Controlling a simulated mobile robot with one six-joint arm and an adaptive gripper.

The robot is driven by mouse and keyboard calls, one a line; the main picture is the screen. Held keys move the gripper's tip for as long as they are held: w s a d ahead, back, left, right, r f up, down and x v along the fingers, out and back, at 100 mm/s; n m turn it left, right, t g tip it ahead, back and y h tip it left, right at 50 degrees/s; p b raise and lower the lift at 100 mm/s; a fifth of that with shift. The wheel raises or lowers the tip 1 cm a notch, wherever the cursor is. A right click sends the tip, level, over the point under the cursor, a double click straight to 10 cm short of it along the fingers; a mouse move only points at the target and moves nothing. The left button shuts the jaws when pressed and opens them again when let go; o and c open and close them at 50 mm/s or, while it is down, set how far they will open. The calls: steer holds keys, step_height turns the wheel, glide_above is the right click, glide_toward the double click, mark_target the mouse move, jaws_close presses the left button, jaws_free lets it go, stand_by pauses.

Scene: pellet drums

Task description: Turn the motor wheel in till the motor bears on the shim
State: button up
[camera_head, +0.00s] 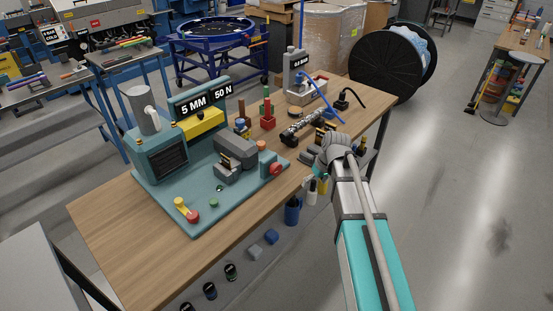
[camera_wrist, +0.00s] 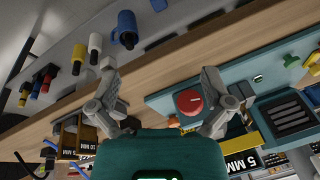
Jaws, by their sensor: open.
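A red wheel (camera_head: 275,169) sits at the right end of the teal machine on the table. It also shows in the wrist view (camera_wrist: 190,102), round, with a pale mark on its face. The dark grey block beside it (camera_head: 236,150) looks like the motor. I cannot make out the shim or any gap at it. My gripper (camera_head: 312,160) is to the right of the machine, near the table's edge. In the wrist view my gripper (camera_wrist: 160,74) is open and empty, its fingers wide apart. The red wheel appears close to the right finger, with no clear contact.
The teal machine's base plate (camera_head: 228,204) carries a yellow block (camera_head: 201,124) and a red-and-yellow control (camera_head: 186,212). Behind my gripper stand a spring-like part (camera_head: 303,126) and a grey device (camera_head: 295,68). Bare wooden table (camera_head: 125,235) lies left of the plate.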

mark_target(279, 165)
steer(key=w+a+r+n+y+p, duration=0.2)
steer(key=w+a+r+n+p, duration=0.2)
steer(key=w+a+r, duration=0.3)
steer(key=w+r+p, duration=0.1)
steer(key=w, duration=0.2)
steer(key=shift+a+p, duration=0.3)
steer(key=shift+a, duration=0.1)
steer(key=b+x, duration=1.2)
steer(key=x, duration=0.1)
steer(key=shift+w+a+f, duration=0.1)
steer(key=shift+a+f, duration=0.1)
steer(key=shift+f, duration=0.05)
steer(key=shift+c, duration=0.3)
steer(key=c, duration=1)
